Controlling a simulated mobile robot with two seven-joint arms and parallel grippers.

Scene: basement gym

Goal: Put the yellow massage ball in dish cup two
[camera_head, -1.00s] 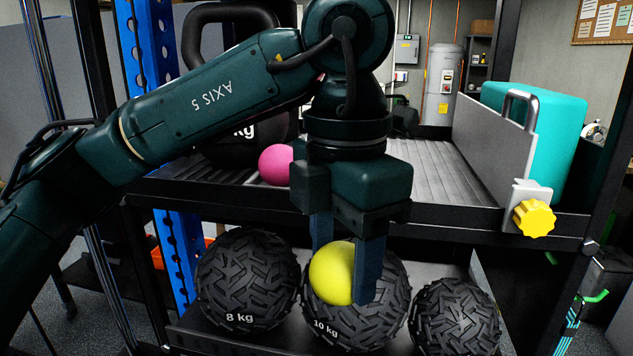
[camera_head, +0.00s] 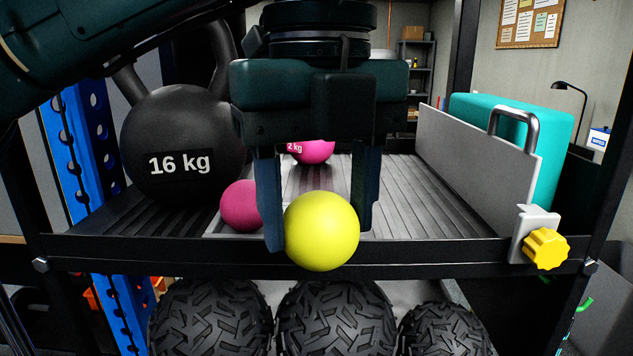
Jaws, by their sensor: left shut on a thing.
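The yellow massage ball (camera_head: 322,231) is between the fingers of my left gripper (camera_head: 318,238), which is shut on it. The ball hangs in front of the shelf's front edge, at about the height of that edge in the picture. Behind it, a pale grey dish (camera_head: 215,231) shows partly on the ribbed shelf. A dark pink ball (camera_head: 240,205) sits at the dish's left side. The gripper and the yellow ball hide much of the dish, and I cannot make out cup two. My right gripper is not in view.
A 16 kg kettlebell (camera_head: 182,140) stands left on the shelf (camera_head: 440,205), and a pink 2 kg weight (camera_head: 315,151) farther back. A grey plate (camera_head: 475,165) with a yellow knob (camera_head: 545,249) and a teal block (camera_head: 555,150) bound the right. Black treaded balls (camera_head: 335,320) lie below.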

